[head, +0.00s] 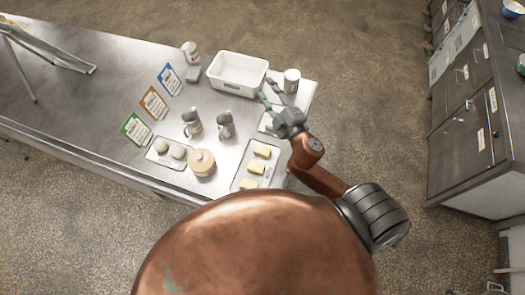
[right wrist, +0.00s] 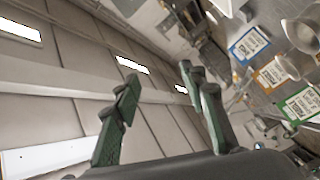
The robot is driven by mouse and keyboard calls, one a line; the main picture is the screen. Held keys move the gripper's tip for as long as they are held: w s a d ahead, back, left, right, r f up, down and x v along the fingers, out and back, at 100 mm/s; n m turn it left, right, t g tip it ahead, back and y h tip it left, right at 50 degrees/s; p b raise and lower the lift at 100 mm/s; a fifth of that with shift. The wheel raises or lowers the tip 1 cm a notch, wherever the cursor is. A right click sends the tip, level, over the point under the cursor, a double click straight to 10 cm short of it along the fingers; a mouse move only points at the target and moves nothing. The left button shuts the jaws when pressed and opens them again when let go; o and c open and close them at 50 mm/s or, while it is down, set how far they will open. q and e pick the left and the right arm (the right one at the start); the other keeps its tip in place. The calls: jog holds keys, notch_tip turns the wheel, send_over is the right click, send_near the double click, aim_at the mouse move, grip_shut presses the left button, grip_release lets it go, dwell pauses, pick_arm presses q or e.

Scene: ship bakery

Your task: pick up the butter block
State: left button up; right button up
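Three pale yellow blocks that look like butter (head: 262,152) lie apart on a light tray (head: 240,180) near the table's front right corner in the head view. Which one is the butter block I cannot tell. My right gripper (head: 270,95) is above the right part of the table, beyond the blocks. Its two fingers are apart with nothing between them. In the right wrist view the gripper (right wrist: 160,78) also shows open and empty, with a panelled surface and lights behind it; no yellow block shows there. My left gripper is not in view.
A white bin (head: 237,73), a white canister (head: 291,80), metal pitchers (head: 225,125), a round tan pot (head: 202,163) and a tray of dough balls (head: 160,158) stand on the metal table. Three upright cards (head: 153,102) stand leftward. Cabinets (head: 470,110) are far right, with open floor between.

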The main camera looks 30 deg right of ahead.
jog(key=a+r+n+y, duration=0.3)
jog(key=a+n+y, duration=0.2)
jog(key=a+n, duration=0.2)
jog(key=a+r+n+y, duration=0.3)
jog(key=a+n+y, duration=0.2)
jog(key=a+n, duration=0.15)
jog(key=s+a+f+n+g+y, duration=0.3)
jog(key=a+n+g+y, duration=0.1)
jog(key=a+n, duration=0.2)
jog(key=n+g+h, duration=1)
jog(key=n+g, duration=0.1)
jog(key=n, duration=0.1)
send_near(260, 152)
jog(key=shift+s+f+p, duration=0.1)
jog(key=shift+f+p, duration=0.3)
jog(key=shift+f, duration=0.2)
jog(key=p+x, duration=0.2)
jog(key=x, duration=0.2)
jog(key=shift+a, duration=0.2)
jog(key=shift+w+a+f, duration=0.1)
jog(key=shift+w+f, duration=0.2)
jog(key=shift+f, duration=0.25)
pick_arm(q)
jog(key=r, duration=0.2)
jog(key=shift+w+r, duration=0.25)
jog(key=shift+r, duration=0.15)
